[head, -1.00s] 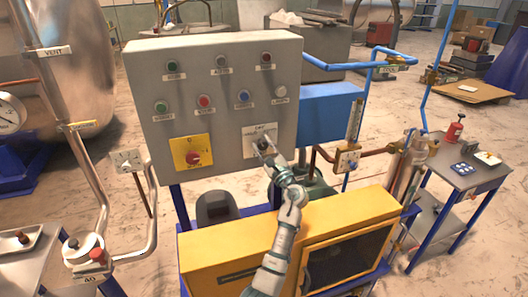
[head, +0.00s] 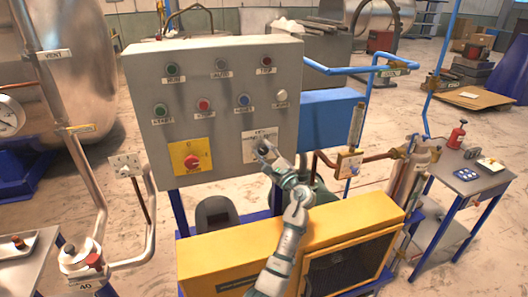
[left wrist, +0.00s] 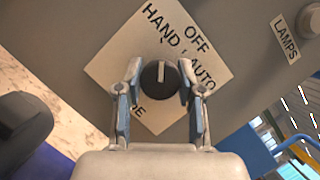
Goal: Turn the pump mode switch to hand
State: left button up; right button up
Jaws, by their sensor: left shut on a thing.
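The pump mode switch is a round dark knob with a pale mark, in the middle of the left wrist view (left wrist: 160,76). It sits on a white plate (left wrist: 112,45) lettered HAND, OFF and AUTO, which looks tilted in that view. My right gripper is not in view.
The grey panel (head: 222,120) carries several buttons and lamps, and a yellow plate with a red switch (head: 191,156). A yellow cabinet (head: 240,240) stands in front below. A blue box (head: 325,118) and pipes are at the right. A small table (head: 470,172) stands further right.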

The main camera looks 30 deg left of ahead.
pick_arm(q)
jog(key=o, duration=1.1)
jog(key=shift+f, duration=0.4)
jog(key=shift+o, duration=0.2)
jog(key=shift+r, duration=0.15)
jog(key=v, duration=1.2)
jog(key=shift+w+d, duration=0.1)
